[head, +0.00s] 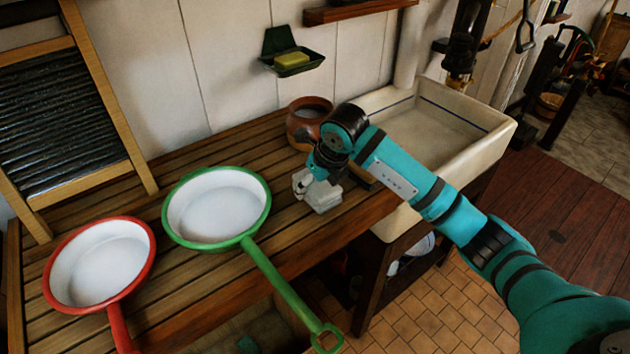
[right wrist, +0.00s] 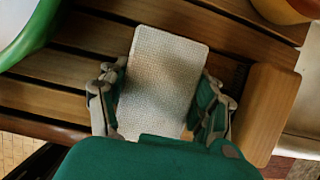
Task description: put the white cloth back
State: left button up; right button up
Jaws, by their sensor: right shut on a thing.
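The white cloth (head: 321,197) is a small, pale, folded woven piece at the right part of the slatted wooden counter (head: 180,308), near its front edge. My right gripper (head: 308,185) is shut on it from above. In the right wrist view the cloth (right wrist: 163,78) lies between my two fingers, one along each long side. I cannot tell whether the cloth touches the slats or hangs just above them. Part of it is hidden by my gripper. My left gripper is not in view.
A green-rimmed pan (head: 212,207) stands left of the cloth, its handle over the front edge. A red-rimmed pan (head: 98,262) is farther left. A brown pot (head: 305,130) stands behind. A wooden block (right wrist: 266,112) lies right, beside the sink (head: 488,140). Soap (head: 291,60) sits in a wall dish.

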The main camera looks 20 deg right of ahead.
jog(key=shift+f, duration=0.15)
jog(key=o, duration=1.1)
jog(key=shift+c, duration=0.2)
jog(key=shift+r, duration=0.25)
jog(key=b+v, duration=0.2)
jog(key=v, duration=0.8)
jog(key=shift+r+b, duration=0.25)
jog(key=shift+b, duration=0.1)
jog(key=shift+s+d+r, duration=0.1)
jog(key=shift+s+r, duration=0.25)
jog(key=shift+r, duration=0.25)
jog(key=shift+f, duration=0.1)
